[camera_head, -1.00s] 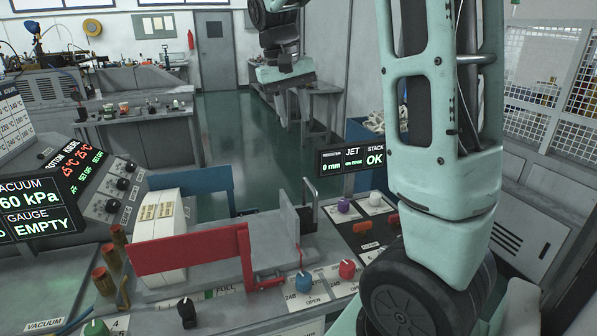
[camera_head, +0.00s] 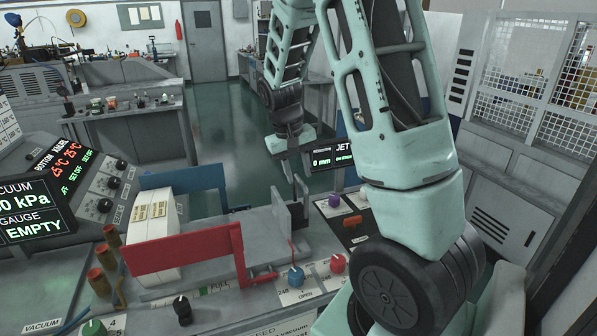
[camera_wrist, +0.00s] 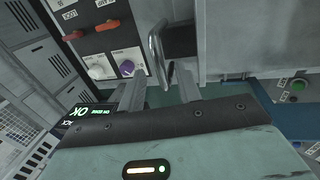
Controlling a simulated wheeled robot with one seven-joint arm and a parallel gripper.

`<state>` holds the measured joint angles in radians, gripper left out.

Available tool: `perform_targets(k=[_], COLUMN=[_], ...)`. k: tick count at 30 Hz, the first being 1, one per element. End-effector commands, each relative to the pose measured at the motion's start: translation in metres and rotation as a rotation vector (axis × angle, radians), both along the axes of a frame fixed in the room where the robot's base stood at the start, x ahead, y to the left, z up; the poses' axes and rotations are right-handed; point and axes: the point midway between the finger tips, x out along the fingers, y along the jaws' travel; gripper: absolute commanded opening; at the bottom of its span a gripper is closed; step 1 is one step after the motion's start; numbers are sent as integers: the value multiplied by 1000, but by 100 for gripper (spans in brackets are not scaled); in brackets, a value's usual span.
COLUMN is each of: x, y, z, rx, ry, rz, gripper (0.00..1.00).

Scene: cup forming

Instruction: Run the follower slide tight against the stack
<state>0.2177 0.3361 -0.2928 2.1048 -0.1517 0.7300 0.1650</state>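The stack (camera_head: 158,212) is a pale block with printed labels, standing in a grey trough between a red guard and a blue guard. The follower slide (camera_head: 281,208) is an upright grey plate in the same trough, to the right of the stack with a clear gap between them. My gripper (camera_head: 296,172) points down at the slide's right side. In the wrist view my gripper (camera_wrist: 158,90) has its two grey fingers apart. The slide's upright metal handle (camera_wrist: 157,48) shows just beyond and between the fingertips; I cannot tell whether they touch it.
The red guard (camera_head: 183,253) lines the near side of the trough and the blue guard (camera_head: 185,184) the far side. Knobs, including a teal one (camera_head: 295,276) and a red one (camera_head: 338,263), stand in front. A purple knob (camera_head: 335,200) and a display (camera_head: 321,160) are at right.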

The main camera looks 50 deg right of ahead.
Motion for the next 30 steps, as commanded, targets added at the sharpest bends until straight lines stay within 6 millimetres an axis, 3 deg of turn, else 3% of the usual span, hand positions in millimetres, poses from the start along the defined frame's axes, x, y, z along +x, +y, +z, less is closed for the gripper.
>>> perform_targets(k=[13,17,25,30], x=[-1,-1,1,13], y=[-2,-2,2,22], z=[-12,-12,-11,-10], rx=[0,-1,0,2], ry=[-1,-1,-1,1], rz=[0,0,2,7], gripper=[34,0,0,0])
